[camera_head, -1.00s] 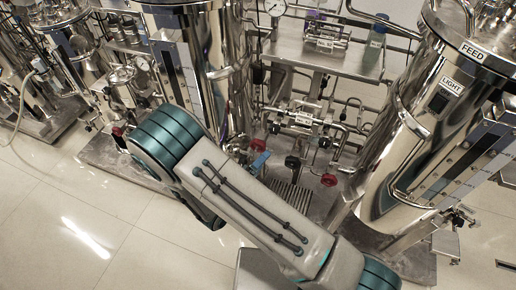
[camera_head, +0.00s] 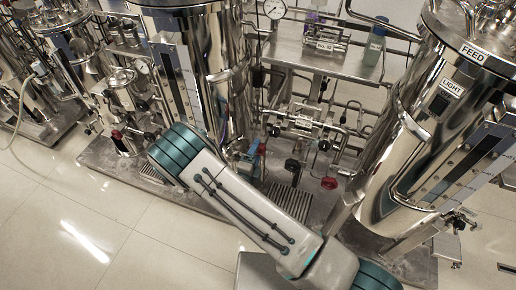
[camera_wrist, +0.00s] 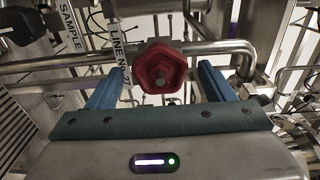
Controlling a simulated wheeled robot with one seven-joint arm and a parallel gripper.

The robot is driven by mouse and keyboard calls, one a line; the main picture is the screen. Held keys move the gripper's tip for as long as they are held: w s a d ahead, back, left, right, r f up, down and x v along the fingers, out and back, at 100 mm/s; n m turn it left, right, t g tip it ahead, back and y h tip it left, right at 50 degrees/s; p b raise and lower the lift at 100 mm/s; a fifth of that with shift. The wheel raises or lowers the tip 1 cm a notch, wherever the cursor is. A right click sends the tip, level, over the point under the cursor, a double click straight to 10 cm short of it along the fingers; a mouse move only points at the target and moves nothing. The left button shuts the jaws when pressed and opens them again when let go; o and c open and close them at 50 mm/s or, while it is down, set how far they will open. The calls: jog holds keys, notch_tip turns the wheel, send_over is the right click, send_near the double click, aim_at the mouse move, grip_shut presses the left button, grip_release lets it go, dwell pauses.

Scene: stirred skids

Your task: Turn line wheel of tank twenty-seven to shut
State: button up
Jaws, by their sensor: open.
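The red line wheel (camera_wrist: 162,68) sits on a horizontal steel pipe in the wrist view, beside a tag reading LINE NO 27 (camera_wrist: 118,45). My gripper (camera_wrist: 158,76) is open. Its two blue fingers stand to the left and right of the wheel with a gap on each side, and do not visibly touch it. In the head view my arm mostly hides the gripper; a blue finger (camera_head: 261,150) shows beyond the arm. I cannot tell in the head view which red knob is this wheel.
A tag reading SAMPLE (camera_wrist: 69,28) and a black handle (camera_wrist: 20,25) are at the upper left of the wrist view. In the head view, another red knob (camera_head: 329,183) stands right of my arm, near the large FEED tank (camera_head: 410,150). Pipes crowd the skid; the floor (camera_head: 60,220) is clear.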

jog(key=shift+x, duration=1.3)
jog(key=c, duration=1)
jog(key=shift+o, duration=0.2)
